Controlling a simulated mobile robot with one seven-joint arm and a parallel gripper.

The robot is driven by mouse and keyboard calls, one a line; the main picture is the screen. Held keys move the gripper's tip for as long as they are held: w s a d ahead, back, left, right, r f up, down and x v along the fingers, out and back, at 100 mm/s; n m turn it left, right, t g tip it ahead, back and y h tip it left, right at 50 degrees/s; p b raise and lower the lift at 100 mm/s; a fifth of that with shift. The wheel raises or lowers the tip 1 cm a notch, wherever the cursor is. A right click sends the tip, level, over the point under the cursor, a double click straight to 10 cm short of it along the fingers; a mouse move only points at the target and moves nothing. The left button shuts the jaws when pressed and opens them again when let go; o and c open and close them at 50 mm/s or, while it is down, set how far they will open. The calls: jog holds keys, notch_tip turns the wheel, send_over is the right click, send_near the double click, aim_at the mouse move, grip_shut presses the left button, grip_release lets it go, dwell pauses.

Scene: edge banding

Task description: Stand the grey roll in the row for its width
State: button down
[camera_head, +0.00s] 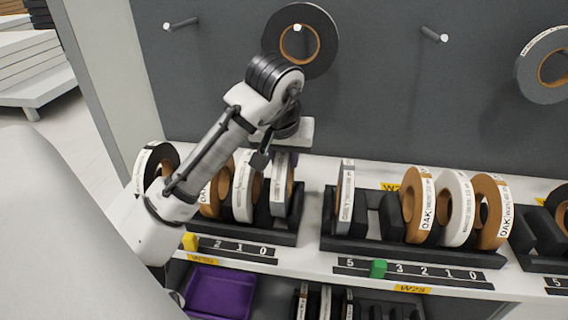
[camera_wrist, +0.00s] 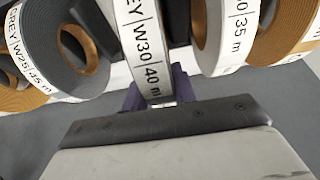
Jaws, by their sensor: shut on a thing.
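My gripper (camera_head: 270,156) is shut on a grey roll (camera_head: 279,188) at the right end of the left rack (camera_head: 250,234). The roll is upright, its label strip facing out; whether it rests on the rack floor I cannot tell. In the wrist view the held roll (camera_wrist: 148,48) reads W30 and 40 m, between my purple fingers (camera_wrist: 158,96). A white roll (camera_head: 243,187), an oak-coloured roll (camera_head: 209,197) and a dark roll (camera_head: 155,160) stand left of it. Another grey roll (camera_head: 346,192), its label reading GREY W25 45 m in the wrist view (camera_wrist: 62,60), stands in the middle rack (camera_head: 400,252).
The middle rack has dark dividers and several oak and white rolls (camera_head: 457,208). Number strips carry a yellow marker (camera_head: 190,241) and a green marker (camera_head: 378,268). A purple bin (camera_head: 218,290) sits below the shelf. Rolls hang on wall pegs, one black (camera_head: 322,40) behind my arm.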

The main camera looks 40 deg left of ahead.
jog(key=shift+f, duration=1.05)
jog(key=shift+f, duration=0.3)
jog(key=c, duration=1.1)
grip_release()
jog(key=shift+s+r, duration=0.1)
jog(key=shift+r, duration=0.45)
jog(key=v, duration=1.1)
jog(key=shift+s+d+r+b, duration=0.1)
jog(key=shift+d+r+b, duration=0.1)
jog(key=shift+b, duration=0.2)
